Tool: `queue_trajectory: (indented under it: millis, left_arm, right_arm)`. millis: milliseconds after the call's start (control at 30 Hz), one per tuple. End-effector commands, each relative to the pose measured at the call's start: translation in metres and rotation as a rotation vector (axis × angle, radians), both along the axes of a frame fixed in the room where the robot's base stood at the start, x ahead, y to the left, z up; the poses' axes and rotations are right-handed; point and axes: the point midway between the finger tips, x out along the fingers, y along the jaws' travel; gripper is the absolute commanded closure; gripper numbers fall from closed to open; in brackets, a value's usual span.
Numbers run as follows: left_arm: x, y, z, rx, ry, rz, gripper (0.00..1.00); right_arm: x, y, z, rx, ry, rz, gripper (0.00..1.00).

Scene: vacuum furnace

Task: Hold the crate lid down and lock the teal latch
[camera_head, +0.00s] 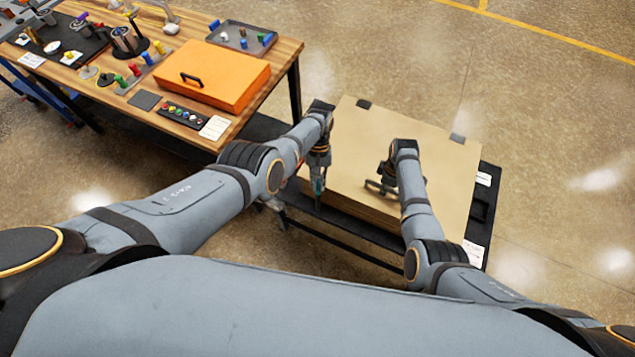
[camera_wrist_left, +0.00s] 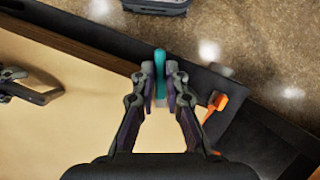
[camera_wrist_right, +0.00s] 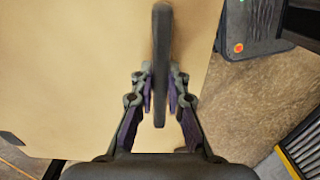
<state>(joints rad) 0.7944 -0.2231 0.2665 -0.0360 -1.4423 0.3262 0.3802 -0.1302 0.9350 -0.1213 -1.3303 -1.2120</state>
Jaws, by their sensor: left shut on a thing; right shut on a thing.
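The crate (camera_head: 340,205) stands on a dark cart, and its tan lid (camera_head: 400,130) lies flat on top, seemingly closed. My left gripper (camera_head: 318,190) is at the crate's front left edge, shut on the teal latch (camera_wrist_left: 160,64), which shows upright between the fingers in the left wrist view. My right gripper (camera_head: 380,188) is on top of the lid, shut on a dark bar handle (camera_wrist_right: 161,45) there. The fingers partly hide both the latch and the handle.
A wooden workbench (camera_head: 285,50) with an orange case (camera_head: 215,78), trays and small parts stands at the upper left. An orange piece (camera_wrist_left: 214,104) sits beside the latch in the left wrist view. The floor right of the cart is clear.

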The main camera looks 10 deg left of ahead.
Motion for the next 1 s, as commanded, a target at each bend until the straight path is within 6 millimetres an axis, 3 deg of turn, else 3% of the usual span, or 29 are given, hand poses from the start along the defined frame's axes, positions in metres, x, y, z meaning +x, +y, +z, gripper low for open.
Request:
queue_trajectory:
  millis: [33, 333, 367, 500, 833, 1000]
  left_arm:
    - [-0.009, 0.006, -0.006, 0.013, 0.024, -0.003, 1.0]
    - [-0.009, 0.006, -0.006, 0.013, 0.024, -0.003, 1.0]
    - [-0.009, 0.006, -0.006, 0.013, 0.024, -0.003, 0.84]
    - [-0.007, 0.005, -0.005, 0.011, 0.02, -0.002, 0.65]
    - [-0.003, 0.002, -0.002, 0.004, 0.01, -0.002, 0.65]
    - [0.002, 0.001, 0.009, 0.003, 0.006, -0.002, 0.65]
  right_arm:
    - [0.009, -0.007, 0.003, -0.013, -0.028, -0.002, 1.0]
    - [0.009, -0.007, 0.003, -0.013, -0.027, -0.002, 1.0]
    - [0.009, -0.007, 0.003, -0.013, -0.027, -0.002, 1.0]
    - [0.009, -0.007, 0.003, -0.014, -0.027, -0.002, 1.0]
    - [0.009, -0.006, 0.003, -0.012, -0.028, -0.001, 1.0]
    - [0.009, -0.006, 0.004, -0.012, -0.028, -0.001, 1.0]
